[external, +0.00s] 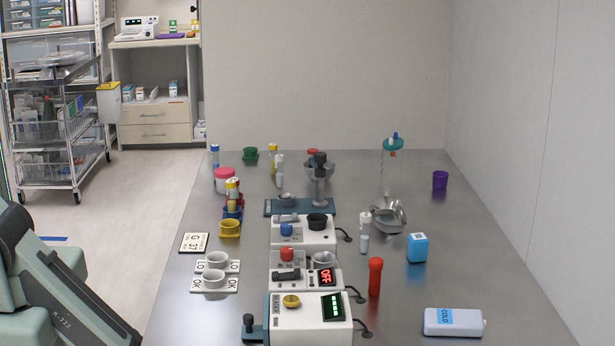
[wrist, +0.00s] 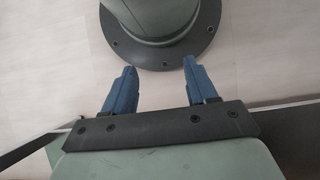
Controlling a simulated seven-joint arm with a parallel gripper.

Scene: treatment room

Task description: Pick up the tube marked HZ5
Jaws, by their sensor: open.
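Several small capped tubes stand on the steel table; I cannot read HZ5 on any of them. A blue-capped tube (external: 215,157) is at the far left edge. A white-capped tube (external: 365,233) stands right of the instrument boxes. My gripper (wrist: 160,68) is open and empty in the wrist view, above the floor and my own base. The external view does not show its fingers.
Instrument boxes (external: 310,320) with knobs and cables run up the table's middle. A red cylinder (external: 375,278), blue box (external: 417,248), white COLD pack (external: 453,321) and metal bowl (external: 388,219) are at right. The right rear table is mostly clear.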

